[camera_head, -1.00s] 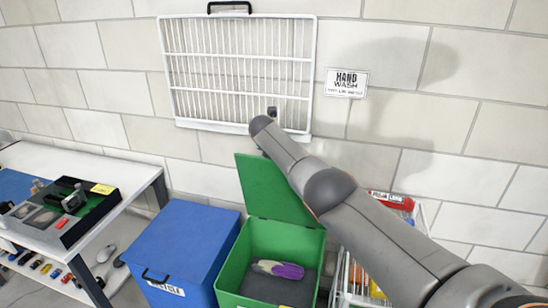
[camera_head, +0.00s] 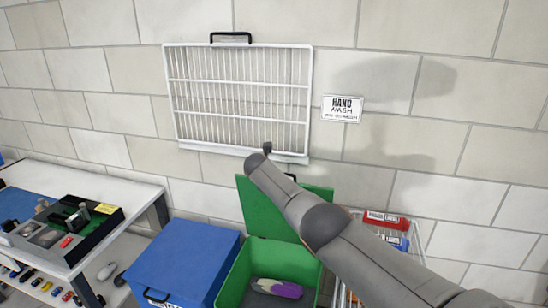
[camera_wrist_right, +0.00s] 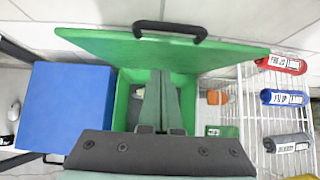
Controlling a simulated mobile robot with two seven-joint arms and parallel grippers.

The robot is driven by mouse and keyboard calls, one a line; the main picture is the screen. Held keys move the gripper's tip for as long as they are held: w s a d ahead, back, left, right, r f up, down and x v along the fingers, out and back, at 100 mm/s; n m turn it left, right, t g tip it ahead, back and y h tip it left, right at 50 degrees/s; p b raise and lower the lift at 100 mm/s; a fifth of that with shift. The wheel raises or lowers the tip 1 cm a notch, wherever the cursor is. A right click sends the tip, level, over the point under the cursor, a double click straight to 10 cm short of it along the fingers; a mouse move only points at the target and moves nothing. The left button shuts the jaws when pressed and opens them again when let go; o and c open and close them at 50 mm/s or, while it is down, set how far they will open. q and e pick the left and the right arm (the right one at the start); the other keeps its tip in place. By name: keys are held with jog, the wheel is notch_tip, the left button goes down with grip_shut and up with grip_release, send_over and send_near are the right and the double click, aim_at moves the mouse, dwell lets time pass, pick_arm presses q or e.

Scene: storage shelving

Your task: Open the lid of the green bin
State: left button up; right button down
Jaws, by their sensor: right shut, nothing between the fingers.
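The green bin (camera_head: 232,277) stands on the floor with its lid (camera_head: 262,208) raised, leaning up toward the wall. The lid's black handle (camera_head: 290,177) shows at its top edge, partly behind my right arm. In the right wrist view the open bin (camera_wrist_right: 122,98) lies below the fingers, and the raised lid (camera_wrist_right: 110,44) spans the picture with its handle (camera_wrist_right: 169,30) at the far edge. My right gripper (camera_wrist_right: 160,74) is shut and empty, on the near, inner side of the lid; I cannot tell whether it touches it. My left gripper is out of view.
A closed blue bin (camera_head: 185,262) stands left of the green one. A wire rack (camera_head: 415,232) with labelled packages is close on the right. A purple-and-white item (camera_head: 277,288) lies inside the green bin. A table (camera_head: 140,190) is at left; a white grille (camera_head: 240,100) hangs on the wall.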

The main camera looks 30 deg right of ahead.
notch_tip(320, 180, up, 10)
jog(key=shift+s+a, duration=0.15)
jog(key=shift+a, duration=0.05)
jog(key=s+a+f+m+t+y, duration=0.1)
jog(key=s+a+f+m+y, duration=0.2)
jog(key=a+f, duration=0.5)
jog(key=s+a+f+m, duration=0.2)
jog(key=s+a+f, duration=0.25)
jog(key=f, duration=0.75)
jog(key=s+a+f+m+t+y, duration=0.1)
jog(key=s+a+f+m+y, duration=0.25)
jog(key=f, duration=0.65)
jog(key=s+a+f+m+y, duration=0.1)
jog(key=s+a+m, duration=0.2)
jog(key=s, duration=0.7)
jog(key=s+a+f+m+t, duration=0.1)
jog(key=s+a+m, duration=0.3)
jog(key=s+m, duration=0.3)
jog(key=s+a+f+m+y, duration=0.1)
jog(key=s+a+m, duration=0.3)
jog(key=s, duration=0.9)
jog(key=shift+s+f+m+t+y, duration=0.15)
jog(key=shift+m+t+y, duration=0.25)
jog(key=shift+m, duration=0.45)
